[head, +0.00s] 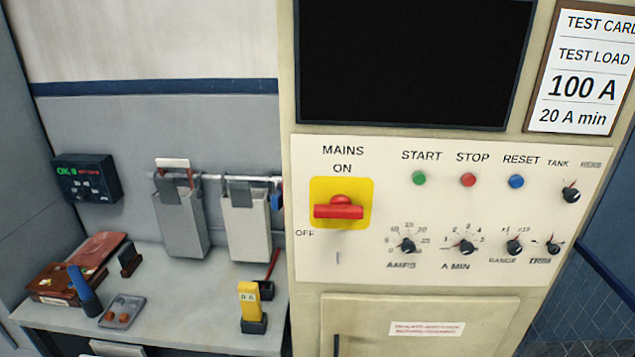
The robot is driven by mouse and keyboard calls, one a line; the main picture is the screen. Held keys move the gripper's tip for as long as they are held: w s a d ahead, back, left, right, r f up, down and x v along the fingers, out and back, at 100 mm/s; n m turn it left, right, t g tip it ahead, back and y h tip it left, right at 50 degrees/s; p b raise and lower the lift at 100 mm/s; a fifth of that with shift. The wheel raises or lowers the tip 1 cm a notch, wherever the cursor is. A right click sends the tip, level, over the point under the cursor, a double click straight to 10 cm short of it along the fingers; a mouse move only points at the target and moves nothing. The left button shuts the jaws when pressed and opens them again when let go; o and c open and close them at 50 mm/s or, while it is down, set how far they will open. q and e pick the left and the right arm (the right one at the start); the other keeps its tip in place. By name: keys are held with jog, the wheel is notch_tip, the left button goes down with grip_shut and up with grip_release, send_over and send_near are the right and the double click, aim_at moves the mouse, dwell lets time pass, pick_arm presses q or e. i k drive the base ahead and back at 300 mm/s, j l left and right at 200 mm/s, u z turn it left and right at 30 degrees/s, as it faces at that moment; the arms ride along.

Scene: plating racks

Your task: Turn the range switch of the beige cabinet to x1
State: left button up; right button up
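The beige cabinet (557,310) fills the right of the head view, with a pale control panel (365,258) on its front. The range switch (514,247) is a small black knob low on the right of the panel, above the word RANGE. Marks x1 and x10 stand above it, at upper left and upper right. Its pointer seems to lean up and right, toward x10, but it is too small to be sure. Nothing covers the knob. Neither of my grippers is in view.
Close beside it are the TRIM knob (553,248) on the right and the A MIN knob (467,246) on the left. The TANK knob (571,194) and blue RESET button (516,181) are above. A red mains handle (338,210) juts out. A cluttered bench (190,322) stands left.

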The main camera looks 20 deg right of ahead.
aim_at(514, 249)
jog(key=z, duration=1.6)
jog(key=i+j+u, duration=0.15)
jog(key=u, duration=0.2)
jog(key=j, duration=0.1)
